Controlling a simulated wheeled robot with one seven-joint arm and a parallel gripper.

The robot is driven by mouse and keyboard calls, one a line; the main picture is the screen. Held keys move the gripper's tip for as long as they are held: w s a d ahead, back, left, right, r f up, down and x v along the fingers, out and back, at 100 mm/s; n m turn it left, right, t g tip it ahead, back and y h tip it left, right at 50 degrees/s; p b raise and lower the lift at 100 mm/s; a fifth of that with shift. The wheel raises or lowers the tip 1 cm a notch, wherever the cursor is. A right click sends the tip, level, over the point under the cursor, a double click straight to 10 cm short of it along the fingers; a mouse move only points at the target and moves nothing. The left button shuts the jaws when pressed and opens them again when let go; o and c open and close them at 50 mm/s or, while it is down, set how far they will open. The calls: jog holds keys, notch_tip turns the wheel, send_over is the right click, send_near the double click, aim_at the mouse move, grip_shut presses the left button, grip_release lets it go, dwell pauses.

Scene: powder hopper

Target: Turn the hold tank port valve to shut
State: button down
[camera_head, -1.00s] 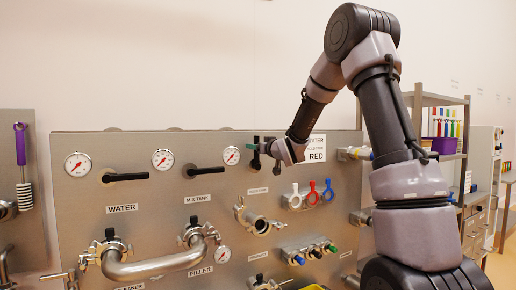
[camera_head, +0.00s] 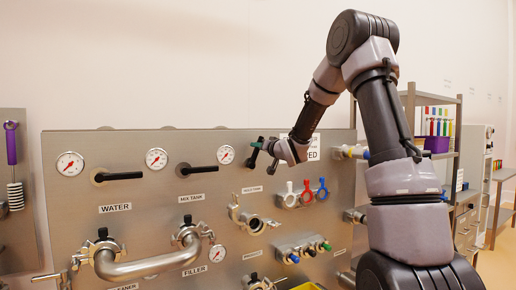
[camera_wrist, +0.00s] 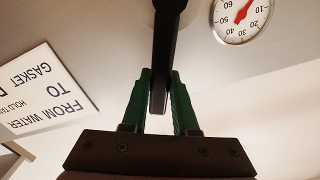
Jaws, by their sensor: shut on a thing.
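The hold tank port valve has a black lever handle (camera_head: 254,154) on the steel panel, above the small hold tank label (camera_head: 252,189). In the head view the handle stands steeply, tilted slightly right at its top. The other two valve handles, above WATER and MIX TANK, lie nearly level. My gripper (camera_head: 262,146) is at the upper end of this handle. In the wrist view its green fingers (camera_wrist: 159,100) lie on both sides of the black handle (camera_wrist: 165,50), shut on it. My wrist hides part of the valve's surroundings in the head view.
A gauge (camera_head: 226,155) sits just left of the handle; it also shows in the wrist view (camera_wrist: 243,18). A sign (camera_wrist: 45,92) is on the other side. A shelf (camera_head: 432,100) stands right.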

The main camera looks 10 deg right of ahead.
jog(key=shift+w+d+f+m, duration=0.15)
jog(key=shift+d+f+m, duration=0.25)
jog(key=shift+m, duration=0.4)
jog(key=shift+w+d+f+m, duration=0.1)
jog(key=shift+d+f+m, duration=0.3)
jog(key=shift+m, duration=0.4)
jog(key=shift+w+d+f+m, duration=0.15)
jog(key=shift+d+f+m, duration=0.1)
jog(key=shift+d+m, duration=0.4)
jog(key=shift+a, duration=0.15)
jog(key=f+m, duration=0.1)
jog(key=d+m, duration=0.1)
jog(key=m, duration=0.1)
jog(key=f+m, duration=0.1)
jog(key=shift+w+d+f, duration=0.25)
jog(key=shift+d+f, duration=0.05)
jog(key=shift+f+m, duration=0.15)
jog(key=shift+m, duration=0.3)
jog(key=shift+f, duration=0.1)
